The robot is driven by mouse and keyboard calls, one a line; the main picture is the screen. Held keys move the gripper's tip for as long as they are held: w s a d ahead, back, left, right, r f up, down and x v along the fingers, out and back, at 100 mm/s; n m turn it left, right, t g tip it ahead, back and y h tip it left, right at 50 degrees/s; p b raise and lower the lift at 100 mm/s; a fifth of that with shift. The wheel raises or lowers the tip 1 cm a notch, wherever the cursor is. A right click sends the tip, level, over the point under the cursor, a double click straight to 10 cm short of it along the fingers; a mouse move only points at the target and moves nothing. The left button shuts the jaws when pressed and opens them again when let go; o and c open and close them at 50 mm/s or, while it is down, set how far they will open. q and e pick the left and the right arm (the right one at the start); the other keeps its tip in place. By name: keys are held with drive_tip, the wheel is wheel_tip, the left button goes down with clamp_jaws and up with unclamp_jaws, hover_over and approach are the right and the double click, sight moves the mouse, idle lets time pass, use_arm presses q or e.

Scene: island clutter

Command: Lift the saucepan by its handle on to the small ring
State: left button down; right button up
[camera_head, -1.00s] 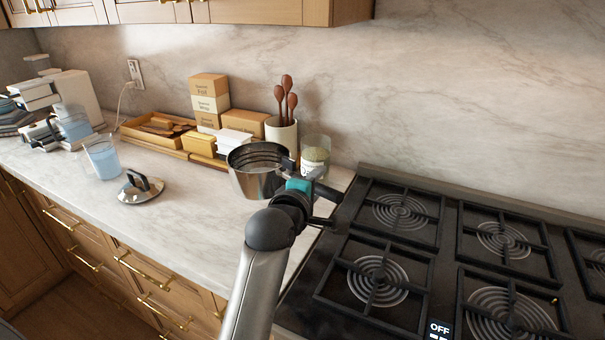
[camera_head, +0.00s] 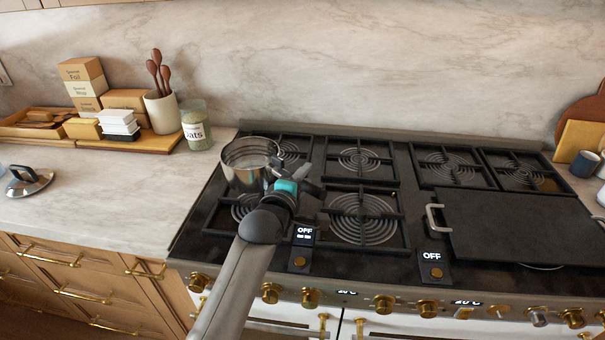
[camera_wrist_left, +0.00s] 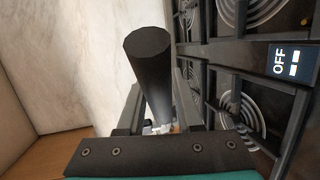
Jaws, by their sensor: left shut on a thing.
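The steel saucepan (camera_head: 246,168) is upright in the head view, in front of the left-hand rings of the hob. My left gripper (camera_head: 284,184) is shut on its handle, at the pan's right side. In the left wrist view the dark handle (camera_wrist_left: 150,75) lies between the fingers. The pan looks held above the hob; its exact height cannot be told. Small rings show at back left (camera_head: 290,153) and front left (camera_head: 246,207), both partly hidden by the pan or my gripper. The right gripper is not in view.
A larger ring (camera_head: 362,217) is right of my gripper. A black griddle plate (camera_head: 520,228) covers the hob's right side. An oats jar (camera_head: 197,130) and a utensil crock (camera_head: 162,112) stand left of the hob.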

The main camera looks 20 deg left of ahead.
use_arm(q)
drive_tip(key=shift+w+a+r, duration=0.1)
drive_tip(key=shift+a+r, duration=0.1)
wheel_tip(320, 180, down, 8)
drive_tip(key=b, duration=0.4)
drive_tip(key=shift+r, duration=0.15)
idle(0.5)
drive_tip(key=shift+d, duration=0.1)
drive_tip(key=shift+p, duration=0.8)
idle(1.1)
drive_tip(key=shift+f+b, duration=0.55)
drive_tip(key=shift+f, duration=0.35)
idle(1.1)
